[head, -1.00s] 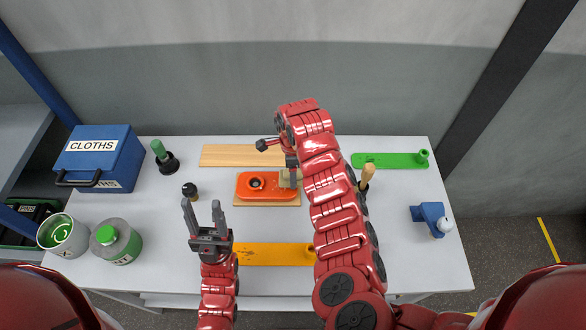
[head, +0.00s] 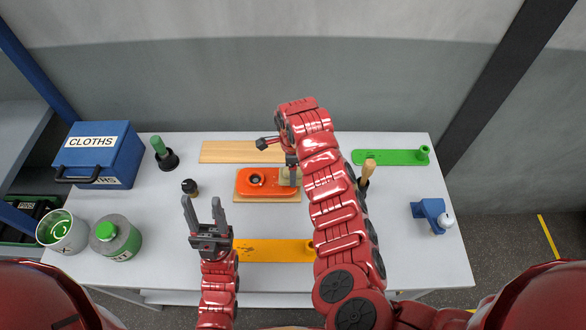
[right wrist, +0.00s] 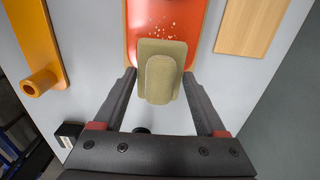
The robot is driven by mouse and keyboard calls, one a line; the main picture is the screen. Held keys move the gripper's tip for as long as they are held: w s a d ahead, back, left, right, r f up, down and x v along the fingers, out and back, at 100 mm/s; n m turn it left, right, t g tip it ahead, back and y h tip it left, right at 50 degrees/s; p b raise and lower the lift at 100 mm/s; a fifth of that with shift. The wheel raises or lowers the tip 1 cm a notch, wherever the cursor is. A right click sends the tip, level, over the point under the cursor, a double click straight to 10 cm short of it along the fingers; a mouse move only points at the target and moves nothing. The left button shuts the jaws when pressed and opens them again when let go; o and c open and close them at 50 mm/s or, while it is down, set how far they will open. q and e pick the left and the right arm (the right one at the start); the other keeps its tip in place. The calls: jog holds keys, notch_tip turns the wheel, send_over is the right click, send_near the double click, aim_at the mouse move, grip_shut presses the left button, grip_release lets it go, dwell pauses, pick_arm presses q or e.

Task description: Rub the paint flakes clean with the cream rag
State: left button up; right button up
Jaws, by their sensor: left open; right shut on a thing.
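The orange-red frame piece (head: 246,183) lies on a wooden board at the middle of the table. Pale paint flakes (right wrist: 170,30) are scattered on its red face in the right wrist view, just beyond the rag. The cream rag (right wrist: 160,70), a pad with a raised grip, is between the fingers of my right gripper (right wrist: 160,80), which is shut on it. The rag (head: 285,178) lies over the right end of the orange-red piece in the head view, partly hidden by my right arm. My left gripper (head: 207,220) is open and empty over the front left of the table.
A yellow-orange piece (head: 270,251) lies in front, a plain wooden board (head: 240,152) behind, a green piece (head: 385,158) at right. A blue clamp (head: 430,212) stands front right. A blue cloths box (head: 105,160), a can (head: 65,235) and a green-capped bottle (head: 118,242) stand left.

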jog(key=shift+f, duration=0.8)
jog(key=shift+a, duration=0.1)
